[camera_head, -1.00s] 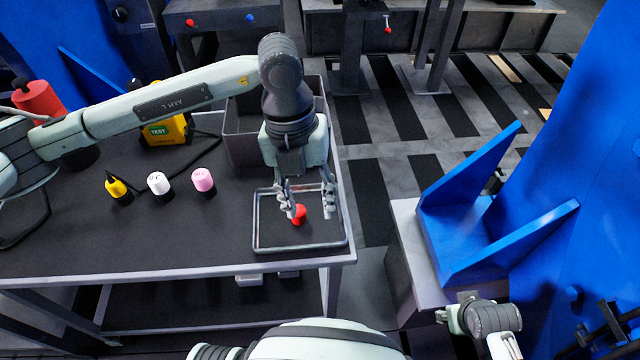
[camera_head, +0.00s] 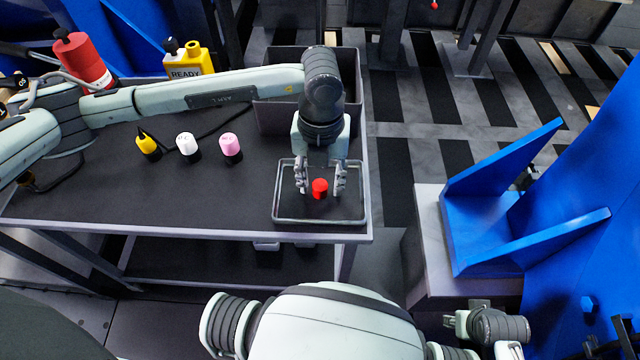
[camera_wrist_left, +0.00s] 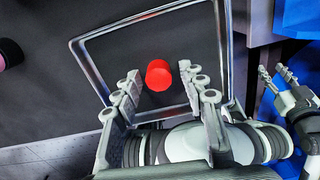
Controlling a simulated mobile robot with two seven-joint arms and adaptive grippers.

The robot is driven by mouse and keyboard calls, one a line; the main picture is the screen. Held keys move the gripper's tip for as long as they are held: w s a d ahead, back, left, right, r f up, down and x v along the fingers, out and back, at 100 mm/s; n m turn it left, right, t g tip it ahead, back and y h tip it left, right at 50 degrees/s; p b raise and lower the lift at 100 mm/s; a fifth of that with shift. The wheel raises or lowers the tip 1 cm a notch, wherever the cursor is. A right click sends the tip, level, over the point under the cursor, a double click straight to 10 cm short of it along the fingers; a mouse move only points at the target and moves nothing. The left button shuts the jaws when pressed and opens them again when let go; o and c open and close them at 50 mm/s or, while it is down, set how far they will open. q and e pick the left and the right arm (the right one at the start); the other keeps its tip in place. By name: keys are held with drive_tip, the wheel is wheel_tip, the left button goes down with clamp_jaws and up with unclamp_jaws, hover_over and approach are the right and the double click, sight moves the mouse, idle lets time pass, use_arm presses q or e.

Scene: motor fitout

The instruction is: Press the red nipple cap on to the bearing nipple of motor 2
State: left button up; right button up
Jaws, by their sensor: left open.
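The red nipple cap (camera_head: 320,188) stands in a shallow wire-rimmed tray (camera_head: 290,221) at the right front of the table. My left gripper (camera_head: 321,188) points down over the tray, open, with its fingers on either side of the cap. In the left wrist view the cap (camera_wrist_left: 159,75) shows between and just beyond the fingertips (camera_wrist_left: 160,82), with gaps on both sides. I cannot make out the bearing nipple or a motor 2 label.
Yellow (camera_head: 147,144), white (camera_head: 187,146) and pink (camera_head: 231,147) capped items stand left of the tray. A grey bin (camera_head: 275,118) is behind my left gripper. A blue bracket (camera_head: 500,215) stands on a grey block at right.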

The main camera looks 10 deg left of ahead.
use_arm(q)
drive_tip(key=c, duration=0.7)
drive_tip(key=shift+r, duration=0.1)
